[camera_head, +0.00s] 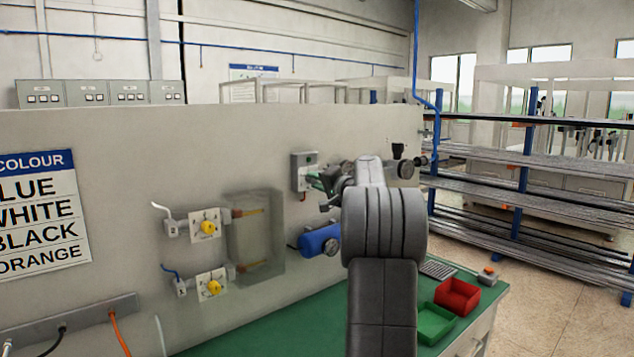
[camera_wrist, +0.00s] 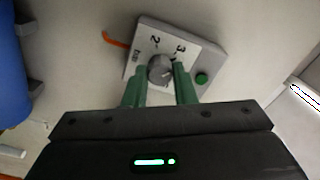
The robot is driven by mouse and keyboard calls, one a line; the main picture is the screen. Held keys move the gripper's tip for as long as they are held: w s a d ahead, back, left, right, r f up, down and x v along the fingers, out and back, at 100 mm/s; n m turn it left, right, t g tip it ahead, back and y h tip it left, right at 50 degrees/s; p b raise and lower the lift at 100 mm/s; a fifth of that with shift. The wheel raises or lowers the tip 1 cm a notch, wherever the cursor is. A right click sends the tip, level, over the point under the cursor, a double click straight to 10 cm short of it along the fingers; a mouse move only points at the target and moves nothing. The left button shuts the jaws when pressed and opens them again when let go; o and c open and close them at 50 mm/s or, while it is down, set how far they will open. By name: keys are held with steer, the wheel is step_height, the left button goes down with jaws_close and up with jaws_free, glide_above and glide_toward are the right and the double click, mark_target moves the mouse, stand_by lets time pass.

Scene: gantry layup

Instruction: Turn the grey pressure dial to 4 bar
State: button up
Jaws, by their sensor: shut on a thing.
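The grey pressure dial (camera_wrist: 160,69) is a round knob on a light grey wall box (camera_wrist: 200,50), seen in the wrist view. Printed digits 2 and 3 and a "bar" label show around the knob; other marks are hidden by it and by my fingers. A green button or lamp (camera_wrist: 202,78) sits on the box's right part. My gripper (camera_wrist: 160,76) has its green fingers on both sides of the knob, shut on it. In the head view the box (camera_head: 303,170) is on the wall panel, and my arm hides most of the gripper (camera_head: 318,182).
A blue cylinder (camera_head: 320,240) is mounted below the box; a blue body (camera_wrist: 10,65) shows at the wrist view's left. Two yellow knobs (camera_head: 208,227) (camera_head: 213,287) are left, near a translucent cover (camera_head: 256,240). Red (camera_head: 458,295) and green bins (camera_head: 435,322) stand on the bench.

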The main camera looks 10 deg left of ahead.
steer(key=m+p, duration=0.3)
steer(key=m, duration=0.5)
steer(key=shift+m, duration=0.3)
steer(key=shift+f, duration=0.1)
stand_by(0.4)
steer(key=o, duration=1)
steer(key=b+v, duration=0.3)
steer(key=v, duration=1)
steer(key=shift+s+d+b, duration=0.25)
steer(key=shift+d+b, duration=0.05)
steer(key=shift+b, duration=0.05)
